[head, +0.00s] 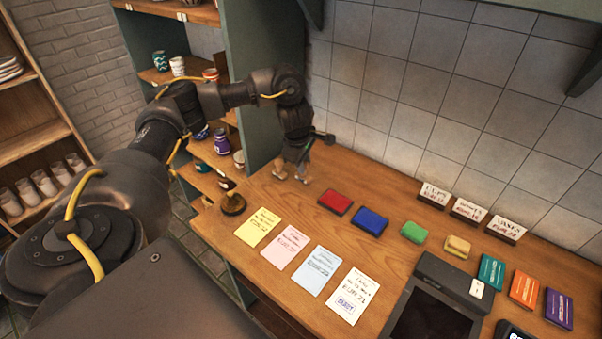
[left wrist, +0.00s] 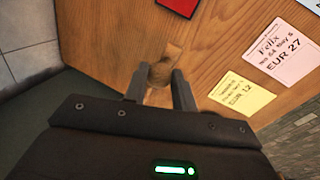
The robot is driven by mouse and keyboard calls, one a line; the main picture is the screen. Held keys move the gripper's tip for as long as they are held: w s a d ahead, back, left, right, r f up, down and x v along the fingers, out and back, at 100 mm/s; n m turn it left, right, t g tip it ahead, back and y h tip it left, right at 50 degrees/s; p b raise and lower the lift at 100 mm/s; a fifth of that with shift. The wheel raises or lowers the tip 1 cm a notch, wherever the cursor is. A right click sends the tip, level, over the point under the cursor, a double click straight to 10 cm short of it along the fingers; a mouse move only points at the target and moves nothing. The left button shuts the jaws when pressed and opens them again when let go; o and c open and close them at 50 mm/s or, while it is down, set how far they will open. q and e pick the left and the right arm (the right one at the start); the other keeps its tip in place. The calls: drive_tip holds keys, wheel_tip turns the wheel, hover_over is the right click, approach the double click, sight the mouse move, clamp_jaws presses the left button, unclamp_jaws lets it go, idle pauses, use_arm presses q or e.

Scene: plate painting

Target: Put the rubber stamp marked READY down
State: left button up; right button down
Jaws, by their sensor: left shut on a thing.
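My left gripper (head: 291,172) is at the back left of the wooden counter, near the tiled wall, pointing down. In the left wrist view my left gripper (left wrist: 158,85) has its fingers closed around a round wooden piece (left wrist: 160,73), which looks like the handle of the rubber stamp. The stamp's marking and underside are hidden. I cannot tell whether it touches the counter. My right gripper is not in view.
A dark round object with an upright handle (head: 232,204) stands at the counter's left edge. Four paper cards, including a yellow one (head: 258,227), lie along the front. Red (head: 335,202) and blue (head: 369,221) pads lie right of the gripper. A shelf (head: 215,150) stands left.

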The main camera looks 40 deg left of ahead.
use_arm(q)
drive_tip(key=f, duration=0.1)
drive_tip(key=w+a+f, duration=0.1)
drive_tip(key=shift+w+a+f, duration=0.15)
drive_tip(key=shift+a+f, duration=0.1)
drive_tip(key=shift+f, duration=0.1)
drive_tip(key=shift+w+a+f+b, duration=0.2)
drive_tip(key=shift+a+b, duration=0.05)
drive_tip(key=shift+b, duration=0.05)
drive_tip(key=p+x, duration=0.2)
drive_tip(key=x, duration=0.1)
drive_tip(key=shift+s+a+f, duration=0.1)
drive_tip(key=shift+s+f, duration=0.15)
drive_tip(key=shift+s, duration=0.05)
drive_tip(key=shift+f, duration=0.15)
drive_tip(key=shift+f+b, duration=0.2)
drive_tip(key=shift+b, duration=0.15)
drive_tip(key=o, duration=0.8)
drive_tip(key=shift+r, duration=0.1)
